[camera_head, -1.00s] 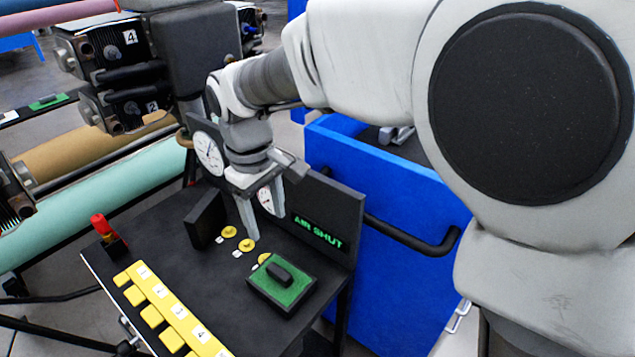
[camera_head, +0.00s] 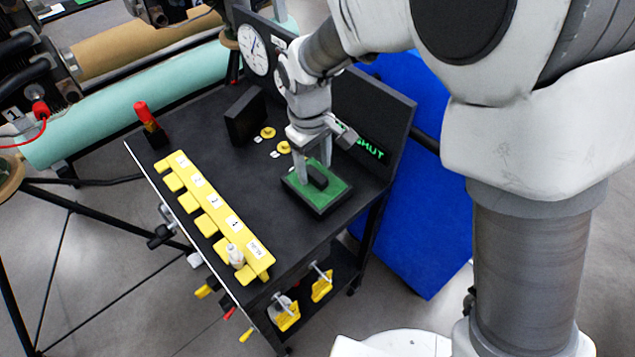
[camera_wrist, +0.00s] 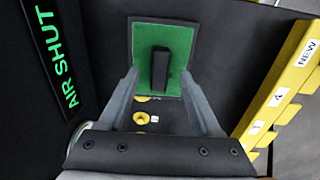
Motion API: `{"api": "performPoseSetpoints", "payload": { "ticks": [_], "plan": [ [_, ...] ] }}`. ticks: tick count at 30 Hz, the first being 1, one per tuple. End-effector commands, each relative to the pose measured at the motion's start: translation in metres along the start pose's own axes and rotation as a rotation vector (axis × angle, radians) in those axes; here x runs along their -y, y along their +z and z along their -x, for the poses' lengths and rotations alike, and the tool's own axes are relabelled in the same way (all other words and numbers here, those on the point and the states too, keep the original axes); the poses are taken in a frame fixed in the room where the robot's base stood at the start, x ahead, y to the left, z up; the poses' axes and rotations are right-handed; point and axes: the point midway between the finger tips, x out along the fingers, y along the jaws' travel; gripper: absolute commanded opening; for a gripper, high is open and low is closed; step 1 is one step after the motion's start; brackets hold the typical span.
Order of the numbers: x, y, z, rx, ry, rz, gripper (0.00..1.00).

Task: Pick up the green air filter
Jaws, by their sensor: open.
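The green air filter (camera_head: 332,192) is a flat green pad in a black frame with a raised black handle. It lies on the black cart top (camera_head: 225,180), near the display panel. My gripper (camera_head: 314,162) is open and points down at the filter's far part. In the wrist view the filter (camera_wrist: 177,60) lies ahead of the fingers, its black handle (camera_wrist: 160,70) in line with the gap between the fingertips (camera_wrist: 159,75). The fingers stand either side of the handle's near end. I cannot tell whether they touch the pad.
A yellow numbered strip (camera_head: 217,205) runs along the cart's left edge. A black block (camera_head: 245,115), yellow knobs (camera_head: 268,132) and a red-topped item (camera_head: 146,116) stand on the cart. A black panel reading AIR SHUT (camera_wrist: 58,60) borders it. The cart middle is clear.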

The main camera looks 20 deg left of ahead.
Motion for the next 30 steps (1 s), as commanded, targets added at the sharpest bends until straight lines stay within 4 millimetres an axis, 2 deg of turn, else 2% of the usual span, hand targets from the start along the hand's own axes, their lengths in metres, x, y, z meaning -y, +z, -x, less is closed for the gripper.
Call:
{"api": "performPoseSetpoints", "payload": {
  "ticks": [1, 3, 10, 11, 21, 30],
  "plan": [
    [0.0002, 0.0009, -0.0110, 0.004, -0.001, 0.000, 0.65],
    [-0.0002, 0.0005, -0.0180, 0.002, 0.000, 0.000, 0.65],
    [-0.0004, 0.0002, -0.0196, 0.000, 0.000, 0.000, 0.65],
    [-0.0004, 0.0002, -0.0196, 0.000, 0.000, 0.000, 0.61],
    [-0.0004, 0.0001, -0.0193, 0.000, 0.001, 0.000, 0.00],
    [-0.0004, 0.0001, -0.0192, 0.000, 0.001, 0.000, 0.00]
  ]
}}
